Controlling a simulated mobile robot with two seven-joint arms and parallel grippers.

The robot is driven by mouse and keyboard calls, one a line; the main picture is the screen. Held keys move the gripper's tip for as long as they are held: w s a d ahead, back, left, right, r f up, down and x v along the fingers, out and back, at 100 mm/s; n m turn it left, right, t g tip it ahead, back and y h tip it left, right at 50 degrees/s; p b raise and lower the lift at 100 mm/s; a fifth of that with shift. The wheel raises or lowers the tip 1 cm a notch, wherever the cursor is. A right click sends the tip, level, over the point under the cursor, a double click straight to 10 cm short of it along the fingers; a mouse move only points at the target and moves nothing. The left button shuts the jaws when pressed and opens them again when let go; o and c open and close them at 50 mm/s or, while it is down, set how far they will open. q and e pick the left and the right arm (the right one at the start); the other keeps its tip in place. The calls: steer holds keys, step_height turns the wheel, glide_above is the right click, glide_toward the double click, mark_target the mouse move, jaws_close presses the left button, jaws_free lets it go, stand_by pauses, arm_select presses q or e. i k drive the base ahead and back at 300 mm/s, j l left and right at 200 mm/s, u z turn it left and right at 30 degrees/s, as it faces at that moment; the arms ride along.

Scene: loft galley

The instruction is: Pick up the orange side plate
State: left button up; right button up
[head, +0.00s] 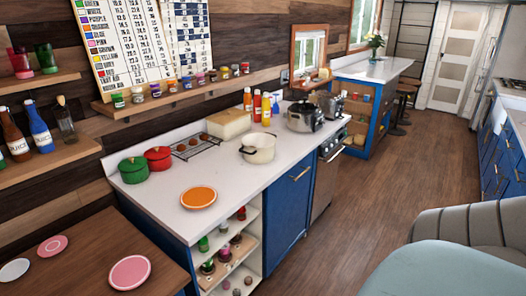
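The orange side plate (198,197) lies flat on the white counter (240,185), near its front left part. Nothing rests on it, and clear counter surrounds it. Neither of my grippers shows in the head view.
Green (133,169) and red (158,157) lidded pots stand behind the plate. A cream pot (258,148), a wire rack (193,147) and several bottles stand farther along. A wooden table (85,245) at lower left bears pink and white plates. Grey-blue seating (425,270) fills the lower right; the aisle floor (375,200) is clear.

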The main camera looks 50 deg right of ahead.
mark_target(197, 196)
steer(key=l, duration=0.45)
steer(key=i+l+z, duration=0.1)
steer(key=l, duration=0.4)
steer(key=i+l, duration=0.15)
steer(key=l, duration=0.3)
steer(key=l+z, duration=0.1)
steer(key=l, duration=0.4)
steer(key=i+l, duration=0.15)
steer(key=l, duration=0.3)
steer(key=i+l+z, duration=0.1)
steer(key=l, duration=0.35)
steer(key=i+l, duration=0.15)
steer(key=l, duration=0.3)
steer(key=i+l+z, duration=0.15)
steer(key=i+l, duration=0.6)
steer(key=l, duration=0.15)
